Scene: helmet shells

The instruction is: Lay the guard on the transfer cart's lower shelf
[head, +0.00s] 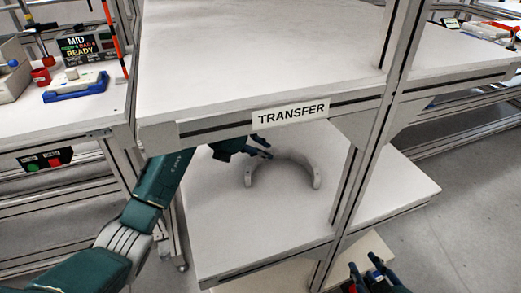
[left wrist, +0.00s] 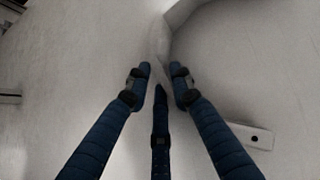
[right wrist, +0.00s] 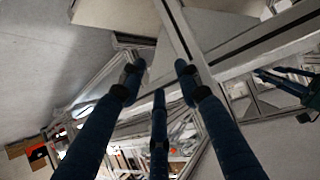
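The guard (head: 317,178) is a white, C-shaped curved piece resting on the transfer cart's lower shelf (head: 225,235), under the upper top with the TRANSFER sign (head: 290,113). Its curved band and an end tab with a small hole (left wrist: 252,136) show in the left wrist view. My left gripper (head: 264,148) reaches under the upper top, just above the guard's left part. Its fingers are apart with nothing between them, and the guard appears separate from the fingertips. My right gripper (head: 370,270) is open and empty, outside the cart at the lower right.
The cart's front upright (head: 370,150) stands between my two grippers. The upper top (head: 255,50) hangs over the lower shelf. The shelf is bare around the guard. A workbench with a blue tool (head: 76,88) and a display stands at the left.

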